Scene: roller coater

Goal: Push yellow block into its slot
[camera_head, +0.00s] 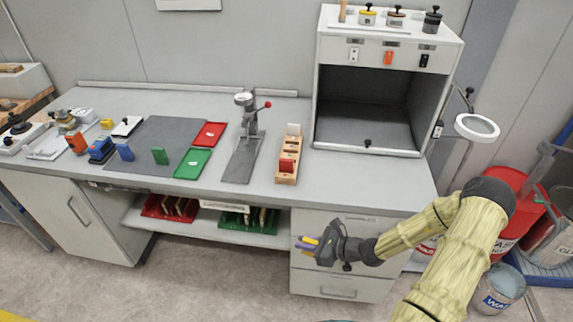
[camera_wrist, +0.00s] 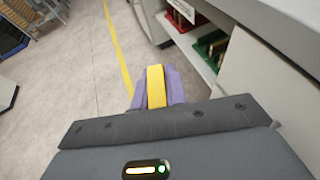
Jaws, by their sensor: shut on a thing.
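My gripper (camera_head: 303,244) has purple fingers and is shut on a yellow block. It is held out in front of the cabinet, below the worktop's front edge. In the wrist view the yellow block (camera_wrist: 156,86) stands between the two purple fingers. A wooden slotted rack (camera_head: 285,179) stands on the worktop, up and left of my gripper. A red block (camera_head: 286,166) sits in its front part, and a pale piece (camera_head: 293,130) stands at its back. The slots between them look empty. The rack is not in the wrist view.
The worktop (camera_head: 345,185) is clear right of the rack. A lever press (camera_head: 246,115) stands left of it. An open-fronted booth (camera_head: 368,107) stands behind right.

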